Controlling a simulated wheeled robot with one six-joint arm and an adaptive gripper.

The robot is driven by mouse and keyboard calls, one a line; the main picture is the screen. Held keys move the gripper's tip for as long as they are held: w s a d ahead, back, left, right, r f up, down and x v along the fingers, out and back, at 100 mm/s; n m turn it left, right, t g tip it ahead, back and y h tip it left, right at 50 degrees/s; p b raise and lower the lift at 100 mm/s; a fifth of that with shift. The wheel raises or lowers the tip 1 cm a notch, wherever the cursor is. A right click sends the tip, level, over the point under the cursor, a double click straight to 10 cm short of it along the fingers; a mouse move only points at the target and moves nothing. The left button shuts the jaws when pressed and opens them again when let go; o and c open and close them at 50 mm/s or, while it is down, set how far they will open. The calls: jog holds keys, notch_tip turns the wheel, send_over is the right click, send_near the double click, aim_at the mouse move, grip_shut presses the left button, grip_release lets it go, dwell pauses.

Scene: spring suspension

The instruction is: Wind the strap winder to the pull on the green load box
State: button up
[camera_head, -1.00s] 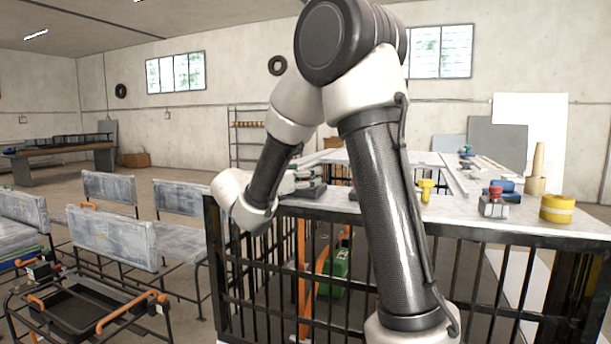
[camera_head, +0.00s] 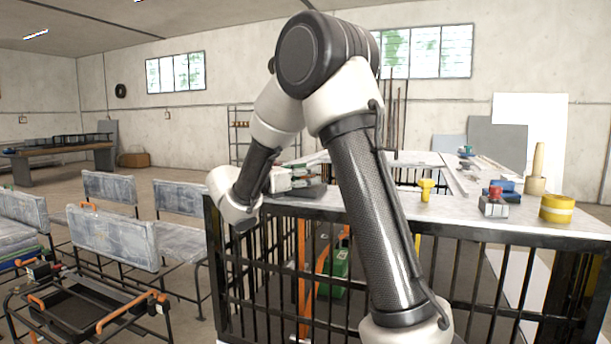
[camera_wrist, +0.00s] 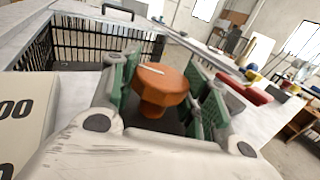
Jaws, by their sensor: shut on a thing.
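An orange faceted knob (camera_wrist: 162,92) with a white mark line on top, apparently the strap winder's, sits between my fingers in the wrist view. My gripper (camera_wrist: 166,84) is shut on this knob, with a green-padded finger on each side. In the head view my gripper (camera_head: 292,181) is at the left end of the cage's bench top, and the knob cannot be made out there. The green load box (camera_head: 334,274) is inside the barred cage below, partly hidden by bars and my arm. An upright orange part (camera_head: 306,275) stands beside it.
The white bench top (camera_head: 460,215) holds a yellow knob-like part (camera_head: 426,189), a red-topped block (camera_head: 494,202) and a yellow roll (camera_head: 557,208) at the right. A pale box marked "00" (camera_wrist: 22,115) is close left of my gripper. Benches (camera_head: 110,237) stand left.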

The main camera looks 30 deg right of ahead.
jog(key=shift+m+g, duration=0.8)
jog(key=shift+g, duration=0.4)
jog(key=o, duration=1)
jog(key=a, duration=1.2)
jog(key=shift+s, duration=0.1)
